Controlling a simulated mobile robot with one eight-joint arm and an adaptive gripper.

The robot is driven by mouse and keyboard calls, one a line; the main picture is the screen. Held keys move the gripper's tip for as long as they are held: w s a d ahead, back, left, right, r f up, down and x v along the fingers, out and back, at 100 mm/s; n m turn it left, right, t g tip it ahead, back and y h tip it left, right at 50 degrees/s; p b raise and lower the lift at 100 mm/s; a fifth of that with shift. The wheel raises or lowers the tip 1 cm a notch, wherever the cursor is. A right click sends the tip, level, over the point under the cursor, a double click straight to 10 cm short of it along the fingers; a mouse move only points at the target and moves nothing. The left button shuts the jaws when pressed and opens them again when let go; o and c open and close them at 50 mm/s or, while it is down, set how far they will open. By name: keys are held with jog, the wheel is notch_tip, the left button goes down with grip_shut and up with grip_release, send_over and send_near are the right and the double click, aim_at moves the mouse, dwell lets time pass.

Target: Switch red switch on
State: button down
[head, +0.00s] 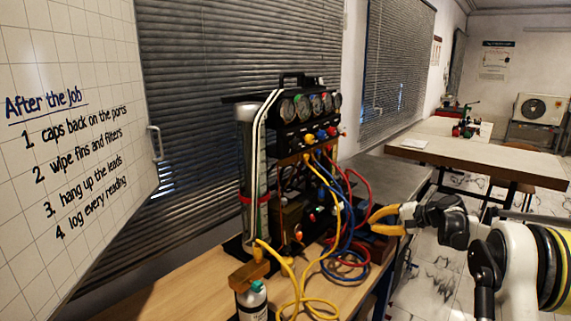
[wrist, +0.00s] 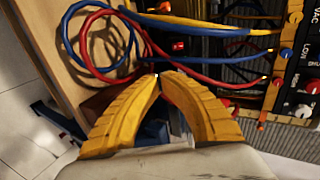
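A small red part on a dark mount (wrist: 179,45), which looks like the red switch, shows in the wrist view beyond my fingertips, among the hoses. In the head view I cannot tell the switch for certain among the small red parts low on the gauge rig (head: 290,215). My gripper (head: 370,224) is at the right of the rig, beside the red and blue hoses. In the wrist view its yellow fingers (wrist: 160,75) meet at the tips, with nothing seen between them. The tips appear apart from the red part.
Several knobs line the panel at the right of the wrist view. A bottle (head: 252,300) stands at the front of the wooden bench (head: 190,285). Another table (head: 480,158) stands behind at the right.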

jog(key=s+a+r+n+h, duration=0.1)
jog(key=s+a+r+h, duration=0.1)
jog(key=s+a+r, duration=0.35)
jog(key=s+a+r+n+g+h, duration=0.1)
jog(key=s+a+r, duration=0.1)
jog(key=s, duration=0.6)
jog(key=s+a+r+n+h, duration=0.1)
jog(key=s+a+r+h, duration=0.2)
jog(key=s, duration=0.4)
jog(key=s+f+n+h, duration=0.1)
jog(key=s+f+n, duration=0.1)
jog(key=s, duration=1.1)
jog(key=s+a+f+n+h, duration=0.1)
jog(key=s+f, duration=0.3)
jog(key=s, duration=0.9)
jog(key=shift+s+f+n+h, duration=0.2)
jog(key=shift+f+n+h, duration=0.2)
jog(key=shift+n+h, duration=0.4)
